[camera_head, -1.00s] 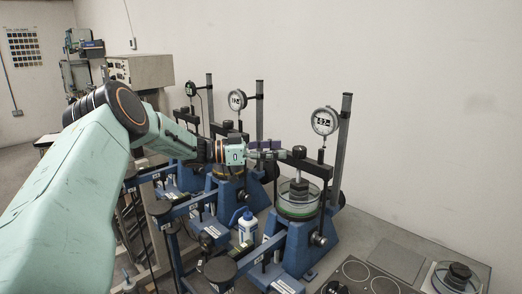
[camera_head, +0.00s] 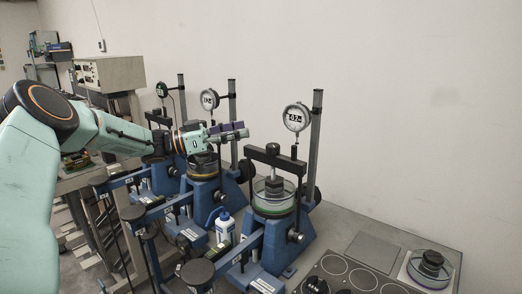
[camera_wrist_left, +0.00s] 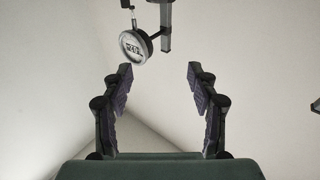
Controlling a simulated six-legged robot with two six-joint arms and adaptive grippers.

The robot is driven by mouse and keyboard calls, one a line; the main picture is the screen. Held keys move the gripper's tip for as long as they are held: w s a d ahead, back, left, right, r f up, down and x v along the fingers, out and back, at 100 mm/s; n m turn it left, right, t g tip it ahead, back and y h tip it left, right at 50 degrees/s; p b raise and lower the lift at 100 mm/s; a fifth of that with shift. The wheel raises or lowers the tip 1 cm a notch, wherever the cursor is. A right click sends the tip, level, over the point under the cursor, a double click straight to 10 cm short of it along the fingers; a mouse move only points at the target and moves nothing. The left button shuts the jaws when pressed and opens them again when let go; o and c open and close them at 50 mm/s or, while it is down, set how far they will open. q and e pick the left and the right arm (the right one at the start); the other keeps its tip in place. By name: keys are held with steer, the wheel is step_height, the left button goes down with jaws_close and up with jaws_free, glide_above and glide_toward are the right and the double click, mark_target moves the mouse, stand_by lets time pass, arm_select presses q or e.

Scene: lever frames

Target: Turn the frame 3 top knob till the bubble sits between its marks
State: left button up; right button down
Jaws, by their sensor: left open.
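Three blue lever frames stand in a row. The nearest frame (camera_head: 270,245) has a round dial gauge (camera_head: 297,117), a clear cell (camera_head: 274,196) and a black top knob (camera_head: 272,149) on its yoke. I cannot read which frame is number 3, and no bubble or marks can be made out. My left gripper (camera_head: 244,131) is open and empty, pointing right, up and left of the nearest top knob in the picture and apart from it. In the left wrist view its fingers (camera_wrist_left: 158,72) are spread with nothing between them; a dial gauge (camera_wrist_left: 135,45) shows beyond.
The middle frame's gauge (camera_head: 209,99) and post (camera_head: 232,125) stand close behind my left gripper. A white bottle (camera_head: 225,227) stands between the frames. Black weight hangers (camera_head: 197,271) are in front. A grey mat (camera_head: 371,251) and another cell (camera_head: 431,265) lie at right.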

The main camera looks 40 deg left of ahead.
arm_select(q)
step_height(320, 180, up, 6)
steer(key=d+n+t+y+b, duration=0.1)
steer(key=d+n+t+y, duration=0.2)
steer(key=n+t, duration=0.25)
steer(key=n+g+y+b, duration=0.15)
steer(key=n+y, duration=0.35)
steer(key=y, duration=0.6)
glide_toward(269, 149)
steer(key=w, duration=0.4)
steer(key=shift+w+r+m+g, duration=0.1)
steer(key=shift+r+m+g, duration=0.2)
steer(key=shift+m, duration=0.45)
steer(key=shift+w+a+f, duration=0.1)
steer(key=shift+w+a, duration=0.05)
steer(key=shift+w, duration=1)
steer(key=shift+w+b, duration=0.3)
steer(key=shift+w, duration=2.45)
steer(key=shift+c, duration=0.3)
